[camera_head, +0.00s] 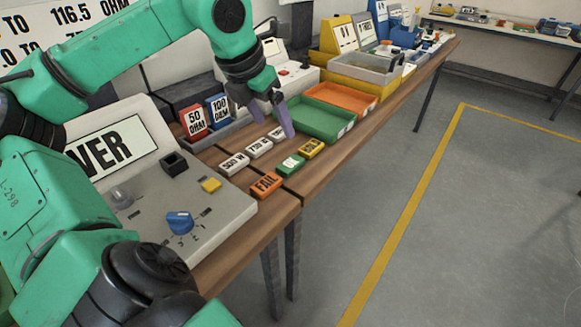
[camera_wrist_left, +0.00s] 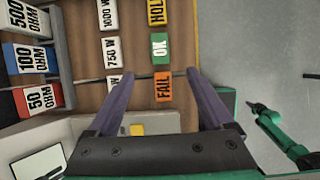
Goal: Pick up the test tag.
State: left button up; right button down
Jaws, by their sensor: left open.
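Several small tags lie on the wooden bench. An orange FAIL tag (camera_head: 266,186) is nearest, then a green OK tag (camera_head: 290,165), then a yellow HOLD tag (camera_head: 311,148). A row of white tags lies beside them: 500 W (camera_head: 234,163), 750 W (camera_head: 259,148) and 1000 W (camera_head: 278,134). None is visibly marked "test". My left gripper (camera_head: 274,127) is open and empty above the tags, its purple fingers pointing down. In the left wrist view the FAIL tag (camera_wrist_left: 163,87) shows between the fingertips, with the OK tag (camera_wrist_left: 160,48) beyond.
A grey console (camera_head: 225,205) with a blue knob stands at the near left. Red 50 OHM (camera_head: 194,121) and blue 100 OHM (camera_head: 217,109) blocks stand behind the white tags. A green tray (camera_head: 318,121) and an orange tray (camera_head: 345,98) lie beyond. The bench edge is close on the right.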

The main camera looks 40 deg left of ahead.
pick_arm(q)
send_near(290, 163)
jog(key=p+x, duration=0.2)
jog(key=x, duration=0.6)
jog(key=shift+w+f, duration=0.1)
jog(key=shift+f, duration=0.05)
jog(key=shift+c, duration=1.2)
grip_shut()
pick_arm(e)
jog(key=shift+s+d+r, duration=0.1)
jog(key=shift+s+r, duration=0.1)
jog(key=shift+r, duration=0.25)
jog(key=shift+s+d+r, duration=0.1)
jog(key=shift+s+r, duration=0.1)
jog(key=shift+r, duration=0.25)
